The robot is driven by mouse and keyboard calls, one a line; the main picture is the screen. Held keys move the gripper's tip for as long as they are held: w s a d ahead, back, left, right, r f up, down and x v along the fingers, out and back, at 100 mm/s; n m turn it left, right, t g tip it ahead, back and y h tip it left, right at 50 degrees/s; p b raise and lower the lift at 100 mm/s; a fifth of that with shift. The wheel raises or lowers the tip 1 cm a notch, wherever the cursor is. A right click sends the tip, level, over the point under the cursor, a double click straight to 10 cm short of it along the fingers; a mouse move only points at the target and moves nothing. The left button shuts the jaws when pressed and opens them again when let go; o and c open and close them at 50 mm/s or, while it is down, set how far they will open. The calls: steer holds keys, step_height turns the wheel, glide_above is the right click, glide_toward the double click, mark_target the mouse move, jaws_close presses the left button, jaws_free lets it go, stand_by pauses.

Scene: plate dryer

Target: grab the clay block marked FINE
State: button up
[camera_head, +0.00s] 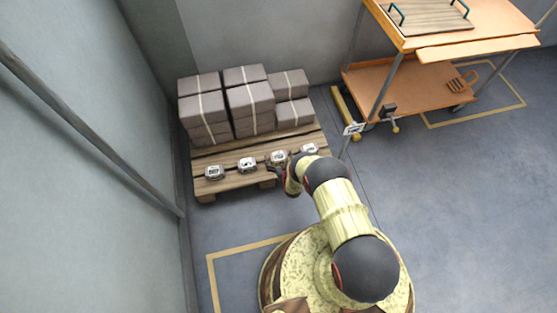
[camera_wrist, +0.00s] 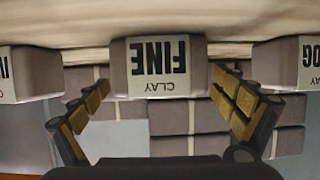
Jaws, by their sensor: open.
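The clay block marked FINE (camera_wrist: 160,70) is grey with a white label that reads upside down, "CLAY" and "FINE", in the middle of the wrist view. My gripper (camera_wrist: 160,85) is open, one finger to each side of that block, with visible gaps and no contact seen. In the head view my gripper (camera_head: 279,174) is at the pallet's front edge, by the third block from the left (camera_head: 278,157). The labels there are too small to read.
Other labelled blocks flank it in the wrist view, left (camera_wrist: 30,73) and right (camera_wrist: 285,65). In the head view they stand in a row on a wooden pallet (camera_head: 235,183), before strapped grey stacks (camera_head: 250,100). An orange cart (camera_head: 420,85) stands right.

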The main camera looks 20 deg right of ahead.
steer(key=shift+r, duration=0.1)
steer(key=shift+c, duration=0.3)
steer(key=c, duration=1.8)
